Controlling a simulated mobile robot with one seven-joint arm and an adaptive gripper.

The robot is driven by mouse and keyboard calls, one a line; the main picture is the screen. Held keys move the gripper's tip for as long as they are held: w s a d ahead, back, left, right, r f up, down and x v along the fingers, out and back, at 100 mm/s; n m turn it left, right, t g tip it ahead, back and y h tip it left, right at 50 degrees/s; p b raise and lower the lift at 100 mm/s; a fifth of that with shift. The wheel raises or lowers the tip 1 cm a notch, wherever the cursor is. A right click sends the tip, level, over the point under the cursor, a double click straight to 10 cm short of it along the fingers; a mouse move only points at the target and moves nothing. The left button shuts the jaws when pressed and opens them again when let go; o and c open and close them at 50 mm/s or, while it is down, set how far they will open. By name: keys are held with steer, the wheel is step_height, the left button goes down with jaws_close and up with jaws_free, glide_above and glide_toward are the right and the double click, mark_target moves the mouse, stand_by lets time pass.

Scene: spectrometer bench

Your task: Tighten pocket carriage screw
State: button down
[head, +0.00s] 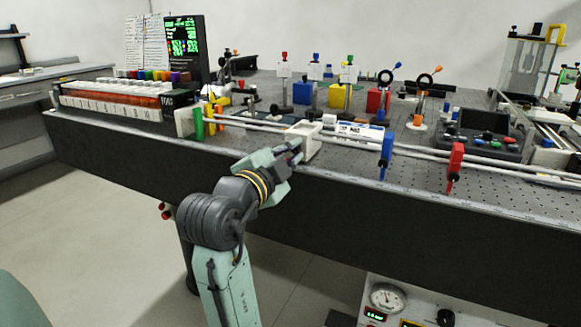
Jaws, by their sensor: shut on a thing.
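The pocket carriage (309,134), a small cream-white open box, sits on the pale double rail (257,123) along the near edge of the bench in the head view. My gripper (295,149) is at the carriage's front left side, reaching up from below and in front of the bench. It is shut on a small part there, which by its place is the pocket carriage screw. The fingers hide the screw, so I cannot tell how far it is turned.
On the rail stand a green post (198,122) at left, and a blue clamp (386,155) and red clamp (455,166) at right. A button box (480,140) and several optics mounts stand behind. The bench's front edge (345,178) runs close beneath my gripper.

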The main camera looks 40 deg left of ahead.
steer(key=m+b, duration=0.4)
steer(key=m, duration=0.1)
steer(key=shift+f+m, duration=0.15)
steer(key=shift+m, duration=0.15)
steer(key=shift+m+b, duration=1.4)
steer(key=shift+m, duration=0.5)
steer(key=shift+r, duration=0.2)
steer(key=c, duration=1.6)
jaws_free()
steer(key=v, duration=1.2)
